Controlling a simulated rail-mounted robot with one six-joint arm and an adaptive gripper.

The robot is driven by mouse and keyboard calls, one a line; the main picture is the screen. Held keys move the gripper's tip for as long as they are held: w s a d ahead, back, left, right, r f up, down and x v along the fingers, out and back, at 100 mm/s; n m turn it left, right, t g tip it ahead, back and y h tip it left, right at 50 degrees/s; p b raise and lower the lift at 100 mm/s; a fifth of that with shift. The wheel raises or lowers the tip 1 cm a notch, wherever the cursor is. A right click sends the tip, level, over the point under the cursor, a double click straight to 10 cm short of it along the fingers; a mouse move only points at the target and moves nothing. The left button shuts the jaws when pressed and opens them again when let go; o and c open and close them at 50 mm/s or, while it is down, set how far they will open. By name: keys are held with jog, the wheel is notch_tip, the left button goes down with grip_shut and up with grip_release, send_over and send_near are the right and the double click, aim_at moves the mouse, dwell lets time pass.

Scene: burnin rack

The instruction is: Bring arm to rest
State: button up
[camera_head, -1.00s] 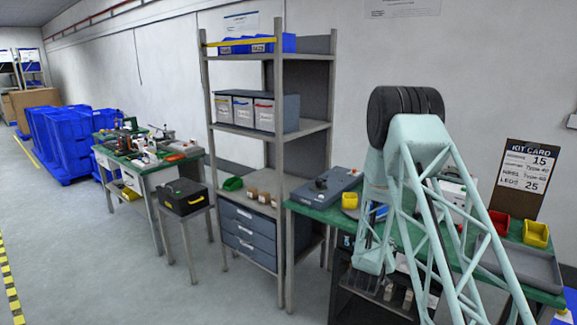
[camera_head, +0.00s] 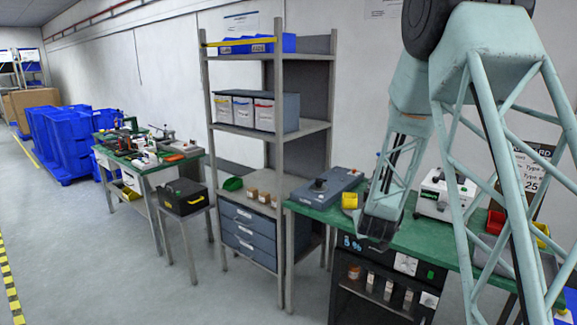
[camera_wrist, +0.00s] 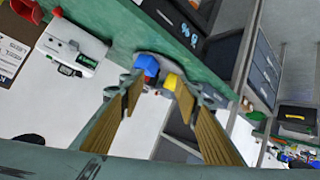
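My gripper (camera_wrist: 155,90) is open in the wrist view. Its two tan-padded fingers are spread apart, with nothing held between them. In the head view my arm reaches down over the front of the green-topped bench (camera_head: 418,240). The arm's lower end (camera_head: 375,238) hangs near the bench's front edge, and the fingers are hard to make out there.
A black unit (camera_head: 380,285) with several small items sits below. A tall shelf rack (camera_head: 283,150) stands left of the bench. The floor (camera_head: 110,265) at left is clear.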

jog(key=s+a+r+g+y, duration=0.2)
jog(key=s+a+r, duration=0.3)
jog(key=s+r, duration=0.55)
jog(key=s+a+r+g+y, duration=0.15)
jog(key=s+a+r, duration=0.25)
jog(key=s+r, duration=0.7)
jog(key=s+g, duration=0.3)
jog(key=s, duration=3.9)
jog(key=shift+s+r+g, duration=0.25)
jog(key=shift+r+g, duration=0.1)
jog(key=shift+r, duration=0.1)
